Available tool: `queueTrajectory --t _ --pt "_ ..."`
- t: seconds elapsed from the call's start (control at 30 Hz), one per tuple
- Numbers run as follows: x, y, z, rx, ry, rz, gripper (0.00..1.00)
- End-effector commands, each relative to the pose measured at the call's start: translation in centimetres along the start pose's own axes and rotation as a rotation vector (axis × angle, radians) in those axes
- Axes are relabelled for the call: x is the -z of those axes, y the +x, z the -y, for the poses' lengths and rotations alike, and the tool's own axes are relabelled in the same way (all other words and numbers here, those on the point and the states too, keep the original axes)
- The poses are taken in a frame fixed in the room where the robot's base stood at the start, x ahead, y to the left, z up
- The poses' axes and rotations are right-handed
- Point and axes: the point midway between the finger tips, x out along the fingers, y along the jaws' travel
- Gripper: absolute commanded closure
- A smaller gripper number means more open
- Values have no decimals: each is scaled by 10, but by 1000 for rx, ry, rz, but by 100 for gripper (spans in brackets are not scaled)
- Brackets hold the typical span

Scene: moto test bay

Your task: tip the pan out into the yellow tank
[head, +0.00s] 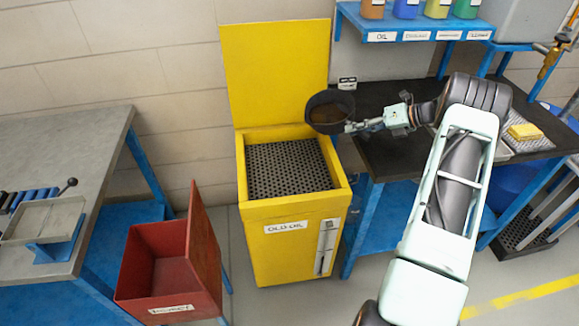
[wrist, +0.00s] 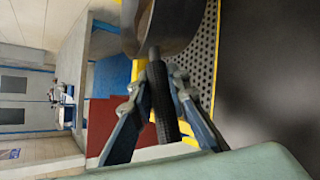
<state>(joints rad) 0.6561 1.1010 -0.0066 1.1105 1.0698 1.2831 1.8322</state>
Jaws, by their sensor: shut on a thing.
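The yellow tank (head: 262,215), labelled OLD OIL, stands in the middle of the head view with its lid (head: 275,70) raised. A perforated grid (head: 288,170) covers its top, and the grid also shows in the wrist view (wrist: 206,75). The dark pan (head: 318,98) has brown contents (head: 330,112) and is held above the tank's back right corner. My gripper (head: 352,127) is shut on the pan's handle, coming from the right. In the wrist view my gripper (wrist: 158,85) has its fingers on either side of the dark handle (wrist: 163,105).
A red bin (head: 160,275) with an open lid stands left of the tank. A dark-topped blue bench (head: 385,160) is close on the right, under my arm. A shelf of coloured bottles (head: 410,22) hangs above it. A grey bench (head: 90,145) is at far left.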

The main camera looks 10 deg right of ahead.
Motion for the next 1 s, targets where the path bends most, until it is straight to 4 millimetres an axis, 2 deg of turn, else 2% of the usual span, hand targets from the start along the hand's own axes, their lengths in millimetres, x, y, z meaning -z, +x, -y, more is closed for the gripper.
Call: queueTrajectory --t 1.0 --pt "6 7 -2 45 -47 4 100"
